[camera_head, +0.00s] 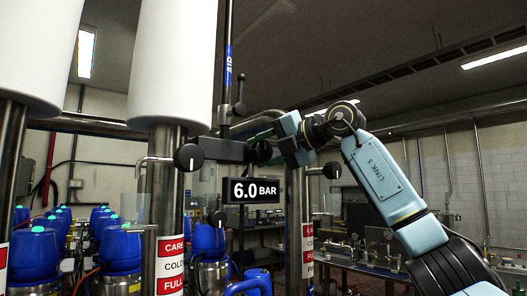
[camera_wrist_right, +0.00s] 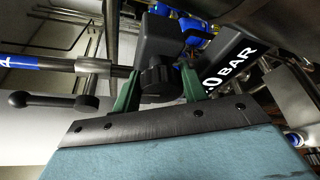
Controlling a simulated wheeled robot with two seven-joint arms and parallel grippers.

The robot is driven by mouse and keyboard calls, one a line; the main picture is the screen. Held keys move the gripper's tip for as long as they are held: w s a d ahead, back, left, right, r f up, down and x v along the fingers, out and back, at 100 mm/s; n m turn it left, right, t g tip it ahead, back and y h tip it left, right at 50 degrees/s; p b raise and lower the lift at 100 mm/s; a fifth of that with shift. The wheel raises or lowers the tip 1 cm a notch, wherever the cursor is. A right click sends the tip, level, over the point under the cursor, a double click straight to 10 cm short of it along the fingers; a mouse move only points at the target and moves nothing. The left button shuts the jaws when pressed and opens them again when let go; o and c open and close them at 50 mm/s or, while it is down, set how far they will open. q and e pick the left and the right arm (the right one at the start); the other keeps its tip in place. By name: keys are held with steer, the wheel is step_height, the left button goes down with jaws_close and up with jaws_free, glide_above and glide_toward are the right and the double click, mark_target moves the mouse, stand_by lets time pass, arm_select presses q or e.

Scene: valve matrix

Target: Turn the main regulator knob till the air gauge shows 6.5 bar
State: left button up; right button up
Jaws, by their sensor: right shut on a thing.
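The air gauge display (camera_head: 254,190) is a black box with white digits reading 6.0 BAR. In the right wrist view its face (camera_wrist_right: 232,65) is partly cut off. The main regulator knob (camera_wrist_right: 157,80) is dark and ribbed, below a dark regulator body (camera_wrist_right: 160,38) in that view. My right gripper (camera_wrist_right: 158,92) is shut on the knob, with one green finger at each side. In the head view my right gripper (camera_head: 266,150) reaches the regulator from the right, and the knob is mostly hidden there. My left gripper is not in view.
A black lever with a ball end (camera_wrist_right: 45,101) sticks out near the gripper; it also shows above the regulator in the head view (camera_head: 239,93). A round black knob (camera_head: 188,157) sits left of the regulator. Blue-topped units (camera_head: 35,250) stand at lower left.

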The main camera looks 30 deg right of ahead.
steer(key=o, duration=1)
steer(key=shift+c, duration=0.2)
steer(key=shift+s, duration=0.1)
steer(key=b+v, duration=0.1)
steer(key=v, duration=1.2)
steer(key=shift+b, duration=0.35)
steer(key=shift+d, duration=0.1)
